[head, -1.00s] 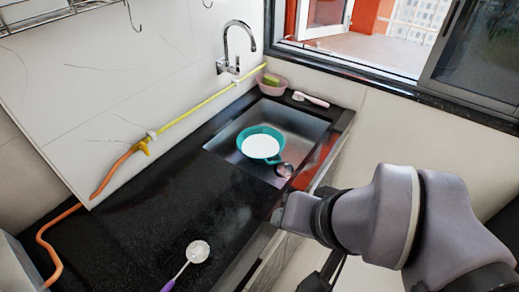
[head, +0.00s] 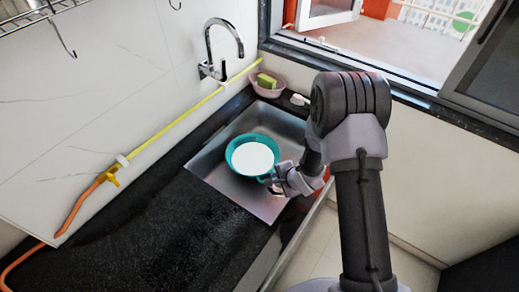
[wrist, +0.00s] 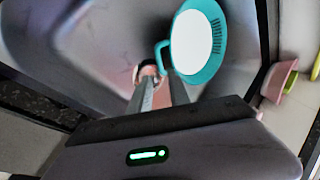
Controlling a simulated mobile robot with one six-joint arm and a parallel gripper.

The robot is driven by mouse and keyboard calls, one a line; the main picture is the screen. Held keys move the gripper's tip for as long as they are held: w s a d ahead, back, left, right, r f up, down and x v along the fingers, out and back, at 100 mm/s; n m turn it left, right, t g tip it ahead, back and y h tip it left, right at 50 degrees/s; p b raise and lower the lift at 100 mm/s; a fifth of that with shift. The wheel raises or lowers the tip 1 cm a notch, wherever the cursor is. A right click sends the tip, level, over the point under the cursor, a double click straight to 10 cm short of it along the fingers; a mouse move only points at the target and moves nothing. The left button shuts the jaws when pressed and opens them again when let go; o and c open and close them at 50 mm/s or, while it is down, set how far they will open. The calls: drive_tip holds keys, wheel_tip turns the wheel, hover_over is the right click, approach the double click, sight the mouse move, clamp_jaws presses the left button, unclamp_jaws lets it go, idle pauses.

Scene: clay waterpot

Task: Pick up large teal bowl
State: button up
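The large teal bowl (head: 248,174) rests in the metal sink (head: 215,167), its round inside white. In the wrist view the bowl (wrist: 210,68) is at upper middle, with a loop handle (wrist: 161,54) on its left side. My gripper (head: 270,187) is low over the sink at the bowl's near right side, by the handle. In the wrist view its two fingers (wrist: 161,80) are apart with a gap between them, tips close to the handle's lower end. Whether they touch it I cannot tell. A small dark and pinkish round thing (wrist: 149,68) shows just beyond the left fingertip.
A pink basin (head: 266,86) with a green and yellow sponge stands behind the sink, with a white-headed brush (head: 299,99) beside it. The faucet (head: 222,50) overhangs at the back left. The black counter (head: 150,235) at front left is clear.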

drive_tip(key=b+x, duration=0.2)
drive_tip(key=x, duration=0.3)
drive_tip(key=b+x, duration=0.2)
drive_tip(key=x, duration=0.3)
drive_tip(key=b+x, duration=0.2)
drive_tip(key=x, duration=0.4)
drive_tip(key=shift+s+a+f, duration=0.1)
drive_tip(key=shift+s+a, duration=0.15)
drive_tip(key=shift+s, duration=0.05)
clamp_jaws()
